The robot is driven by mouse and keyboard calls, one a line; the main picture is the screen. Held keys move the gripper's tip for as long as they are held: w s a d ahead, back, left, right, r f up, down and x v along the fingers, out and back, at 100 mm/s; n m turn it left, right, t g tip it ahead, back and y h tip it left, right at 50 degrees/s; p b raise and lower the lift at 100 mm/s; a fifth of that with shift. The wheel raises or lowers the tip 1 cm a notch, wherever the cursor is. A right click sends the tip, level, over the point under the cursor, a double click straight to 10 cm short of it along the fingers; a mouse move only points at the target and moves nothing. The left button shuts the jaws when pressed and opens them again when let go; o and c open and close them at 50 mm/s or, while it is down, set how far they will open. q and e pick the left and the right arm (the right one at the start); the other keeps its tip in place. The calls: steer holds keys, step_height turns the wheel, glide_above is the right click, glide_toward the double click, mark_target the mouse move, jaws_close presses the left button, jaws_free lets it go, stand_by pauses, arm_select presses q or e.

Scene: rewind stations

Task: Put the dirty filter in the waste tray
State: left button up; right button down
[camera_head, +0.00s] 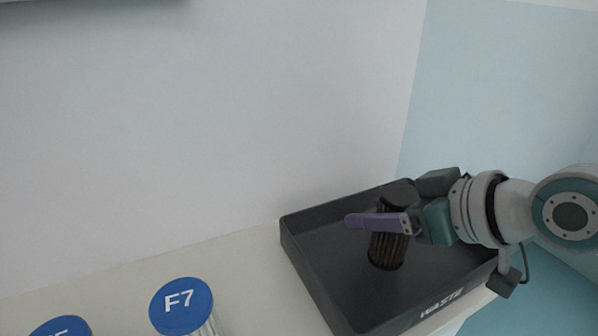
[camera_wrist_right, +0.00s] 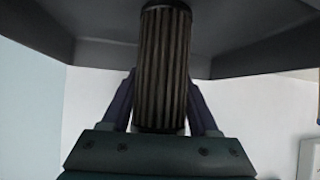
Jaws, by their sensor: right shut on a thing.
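The dirty filter (camera_head: 388,250) is a dark brown pleated cylinder. It stands roughly upright over the inside of the black waste tray (camera_head: 305,262), which has "WASTE" lettered on its front wall. My right gripper (camera_head: 380,222) is shut on the filter, its purple fingers at the filter's upper part. In the right wrist view the filter (camera_wrist_right: 163,70) sits between the two fingers (camera_wrist_right: 160,105). I cannot tell whether the filter's lower end touches the tray floor. My left gripper is not in view.
The tray stands at the right end of a pale shelf (camera_head: 245,262) against a grey wall. A jar with a blue lid marked F7 (camera_head: 181,306) stands left of it. Another blue lid (camera_head: 62,328) is cut off at the bottom edge. The tray's left part is empty.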

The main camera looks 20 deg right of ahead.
steer(key=shift+r, duration=0.1)
steer(key=shift+c, duration=0.7)
jaws_free()
steer(key=shift+s+r, duration=0.15)
steer(key=p+v, duration=0.3)
steer(key=v, duration=0.8)
steer(key=s+a+f+g+h, duration=0.1)
steer(key=s+a+f+g, duration=0.1)
steer(key=s, duration=0.4)
steer(key=s+a+f+m+g+h, duration=0.1)
steer(key=s+a+f+g, duration=0.2)
steer(key=s+a+g, duration=0.2)
steer(key=shift+s+h, duration=0.4)
steer(key=shift+s, duration=0.6)
